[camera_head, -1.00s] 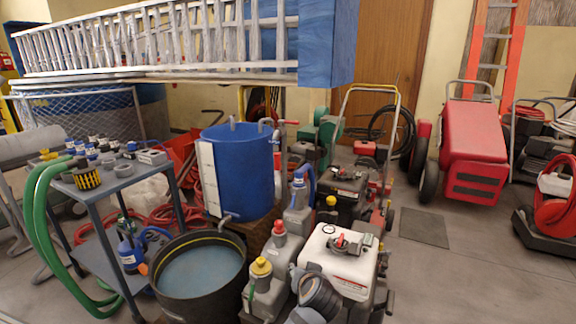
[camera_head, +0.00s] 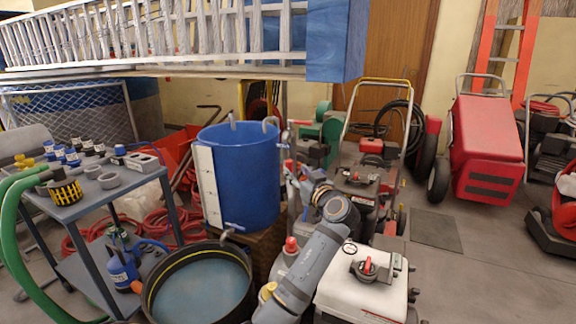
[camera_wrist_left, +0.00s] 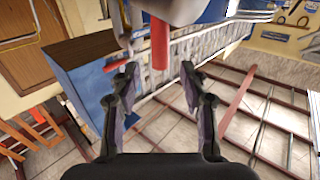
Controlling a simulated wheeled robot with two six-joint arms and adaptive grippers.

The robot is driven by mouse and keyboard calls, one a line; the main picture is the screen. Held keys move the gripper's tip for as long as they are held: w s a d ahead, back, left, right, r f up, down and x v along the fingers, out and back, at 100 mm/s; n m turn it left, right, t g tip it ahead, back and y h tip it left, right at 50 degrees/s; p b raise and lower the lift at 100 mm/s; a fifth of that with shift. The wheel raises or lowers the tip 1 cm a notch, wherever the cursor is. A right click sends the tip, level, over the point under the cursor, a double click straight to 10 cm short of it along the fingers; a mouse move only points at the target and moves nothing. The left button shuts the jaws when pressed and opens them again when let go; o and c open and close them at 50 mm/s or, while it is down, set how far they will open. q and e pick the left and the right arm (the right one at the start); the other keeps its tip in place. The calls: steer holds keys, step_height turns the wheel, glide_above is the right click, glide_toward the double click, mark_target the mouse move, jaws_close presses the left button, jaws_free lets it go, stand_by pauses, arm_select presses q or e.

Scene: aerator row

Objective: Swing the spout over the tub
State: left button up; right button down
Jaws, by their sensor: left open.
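A black tub (camera_head: 148,297) with a yellow band and bluish water stands on the floor at lower centre in the head view. A blue tank (camera_head: 255,185) stands behind it, with a small metal tap (camera_head: 230,231) low on its front, near the tub's back rim. A curved grey pipe (camera_head: 271,122) shows at the tank's top right. My left gripper (camera_head: 291,173) is right of the tank, near an upright with red parts. In the left wrist view my left gripper (camera_wrist_left: 158,76) is open, with a red bar (camera_wrist_left: 159,42) ahead between its fingers; contact is unclear.
A grey cart (camera_head: 75,207) with jars and green hoses stands left of the tub. A white-topped machine (camera_head: 360,290) is right of my left arm. A ladder (camera_head: 150,35) lies across the back. Bare floor shows at the right.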

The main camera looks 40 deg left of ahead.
mark_target(291, 166)
arm_select(q)
steer(key=x, duration=0.6)
steer(key=shift+a, duration=0.15)
jaws_close()
